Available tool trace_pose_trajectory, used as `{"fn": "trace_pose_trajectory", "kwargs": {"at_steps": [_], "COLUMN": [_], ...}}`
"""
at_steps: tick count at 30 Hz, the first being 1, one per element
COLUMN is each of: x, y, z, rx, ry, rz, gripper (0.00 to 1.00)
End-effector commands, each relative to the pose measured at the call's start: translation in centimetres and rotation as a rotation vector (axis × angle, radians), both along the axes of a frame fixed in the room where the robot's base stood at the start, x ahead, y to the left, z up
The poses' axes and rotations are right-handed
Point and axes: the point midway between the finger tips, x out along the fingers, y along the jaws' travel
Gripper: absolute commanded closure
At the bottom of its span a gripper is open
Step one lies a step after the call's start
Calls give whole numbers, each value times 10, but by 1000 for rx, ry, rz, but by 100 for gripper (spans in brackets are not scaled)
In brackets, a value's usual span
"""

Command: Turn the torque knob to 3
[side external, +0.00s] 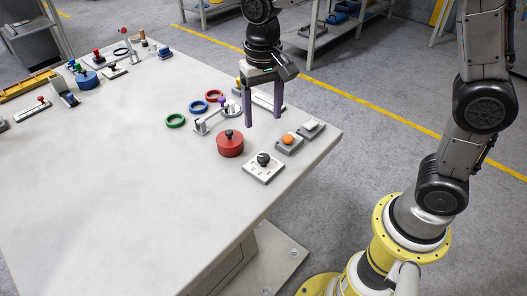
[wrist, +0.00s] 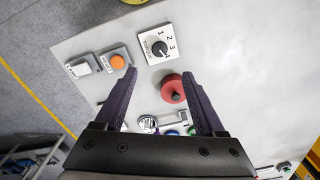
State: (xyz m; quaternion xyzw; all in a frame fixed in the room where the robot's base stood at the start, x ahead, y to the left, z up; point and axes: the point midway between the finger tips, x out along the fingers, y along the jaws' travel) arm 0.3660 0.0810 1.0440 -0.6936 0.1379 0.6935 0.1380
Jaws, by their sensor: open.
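The torque knob (wrist: 159,48) is a small black knob on a square white plate (wrist: 147,35). The plate is printed with 1, 2, 3 and 4 and a torque label. I cannot tell for sure which number the knob points to. In the side view the knob (side external: 263,158) sits near the table's front right edge. My gripper (side external: 263,121) points down above the table, behind the knob plate. In the wrist view my gripper (wrist: 159,75) has its fingers wide apart, with nothing held. The knob lies ahead of the fingertips, not between them.
A red round block (side external: 230,147) with a black knob stands left of the plate. An orange button box (side external: 289,143) and a white switch box (side external: 311,129) stand to the right. Colored rings and a small metal fixture (side external: 205,123) lie behind. The table's left front is clear.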

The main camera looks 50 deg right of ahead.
Motion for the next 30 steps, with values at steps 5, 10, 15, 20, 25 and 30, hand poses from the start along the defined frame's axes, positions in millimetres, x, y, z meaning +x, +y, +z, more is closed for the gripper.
{"fn": "trace_pose_trajectory", "kwargs": {"at_steps": [5, 10, 15, 20, 25, 30], "x": [-2, -2, -1, -1, -1, -1], "y": [-1, -1, -1, -1, -1, -1], "z": [-33, -67, -97, -116, -125, -126], "rx": [-2, -1, -1, -1, 0, 0], "ry": [8, 6, 5, 4, 0, 0], "rz": [0, 0, 0, 0, 0, 0], "gripper": [28, 28, 28, 28, 28, 28]}}
